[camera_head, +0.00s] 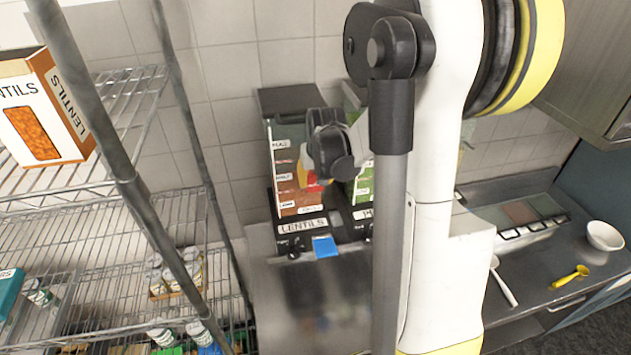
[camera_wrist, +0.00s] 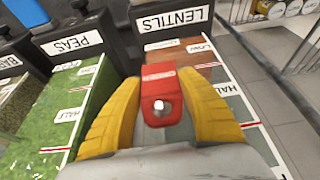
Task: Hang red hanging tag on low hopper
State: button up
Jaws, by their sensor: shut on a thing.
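The red tag (camera_wrist: 161,84), with a round hole, sits between the yellow fingers of my gripper (camera_wrist: 160,98) in the wrist view. My gripper is shut on it. In the head view, the red and yellow at my gripper (camera_head: 317,182) is partly hidden by my arm, in front of the hoppers. The lentils hopper (camera_head: 284,163) shows orange-brown lentils only near its bottom. In the wrist view, the tag is over the lentils hopper's front (camera_wrist: 229,89), near its LOW mark; I cannot tell if they touch. The peas hopper (camera_wrist: 62,106) shows green past its HALF mark.
A blue flat piece (camera_head: 324,245) shows below the hopper labels. A wire shelf (camera_head: 75,195) with a lentils box (camera_head: 42,112) stands at left. A white bowl (camera_head: 604,236) and a yellow spoon (camera_head: 569,277) lie on the right counter.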

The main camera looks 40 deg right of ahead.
dwell(0.4)
jog(key=o, duration=1)
jog(key=v, duration=1.2)
jog(key=s+a+f+n+t+b, duration=0.1)
jog(key=s+a+f+b, duration=0.3)
jog(key=a+f+b, duration=0.3)
jog(key=s+a+f+n+t+y+b, duration=0.1)
jog(key=s+a+f+b, duration=0.3)
jog(key=f+b, duration=1.3)
jog(key=s+a+f+n+t+y+b, duration=0.1)
jog(key=s+a+f+n+b, duration=0.2)
jog(key=a+f+b, duration=0.9)
jog(key=shift+s+f+b, duration=0.4)
jog(key=shift+s+b, duration=0.1)
jog(key=shift+b, duration=0.5)
jog(key=shift+a, duration=0.1)
